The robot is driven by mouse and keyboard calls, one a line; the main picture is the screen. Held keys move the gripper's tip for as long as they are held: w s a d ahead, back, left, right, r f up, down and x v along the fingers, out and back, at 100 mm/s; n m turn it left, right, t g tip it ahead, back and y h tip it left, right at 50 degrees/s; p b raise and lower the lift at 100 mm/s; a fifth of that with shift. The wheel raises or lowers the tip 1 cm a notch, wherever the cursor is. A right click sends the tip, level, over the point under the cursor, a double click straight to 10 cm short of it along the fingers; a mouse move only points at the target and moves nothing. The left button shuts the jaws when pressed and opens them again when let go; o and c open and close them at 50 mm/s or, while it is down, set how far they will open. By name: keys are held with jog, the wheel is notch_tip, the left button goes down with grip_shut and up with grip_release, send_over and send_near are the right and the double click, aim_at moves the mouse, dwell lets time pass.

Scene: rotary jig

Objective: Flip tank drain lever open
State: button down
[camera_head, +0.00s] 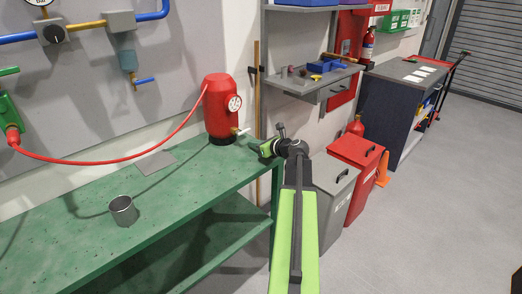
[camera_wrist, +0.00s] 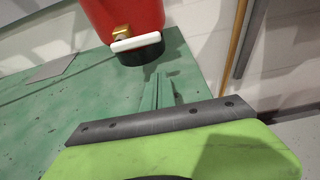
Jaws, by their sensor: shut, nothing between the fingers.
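The red tank (camera_head: 220,105) stands on the far right end of the green bench. Its drain lever (camera_head: 243,131) is a small white handle low on the tank's side. In the wrist view the white lever (camera_wrist: 136,42) lies crosswise, slightly tilted, on a brass valve (camera_wrist: 121,31) in front of the tank's dark base. My gripper (camera_head: 266,149) is at the bench's right end, to the right of and slightly below the lever. In the wrist view its fingertips (camera_wrist: 158,77) are shut and empty, below the lever in the picture and apart from it.
A red hose (camera_head: 120,160) runs from the tank to the wall panel. A metal cup (camera_head: 122,210) and a flat grey plate (camera_head: 155,162) lie on the bench (camera_head: 80,240). A wooden pole (camera_head: 257,100) leans behind. Grey and red bins (camera_head: 355,165) stand right of my arm.

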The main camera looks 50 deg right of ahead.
aim_at(244, 132)
jog(key=shift+w+r+p, duration=0.35)
jog(key=shift+r+p, duration=0.6)
jog(key=shift+p, duration=0.1)
jog(key=shift+w+r+p, duration=0.3)
jog(key=shift+r+p, duration=0.6)
jog(key=shift+p, duration=0.15)
jog(key=shift+f, duration=0.1)
